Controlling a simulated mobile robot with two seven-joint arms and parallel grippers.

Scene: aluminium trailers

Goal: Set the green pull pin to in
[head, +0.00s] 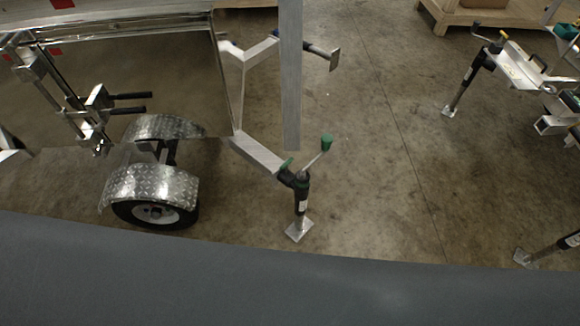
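A small green part (286,164), which looks like the green pull pin, sits at the top of a black jack (301,190) on the end of an aluminium trailer arm (257,154). It is too small to tell whether it is in or out. The jack also has a crank with a green knob (327,142), and its foot plate (299,230) is on the floor. Neither of my grippers is in view, and nothing of mine is seen touching the jack.
A trailer with a wheel (156,213) under a diamond-plate fender (150,187) stands at left. A vertical aluminium post (291,80) hangs in view just above the jack. Another trailer (520,68) with a jack (464,80) is at right. Concrete floor between is clear.

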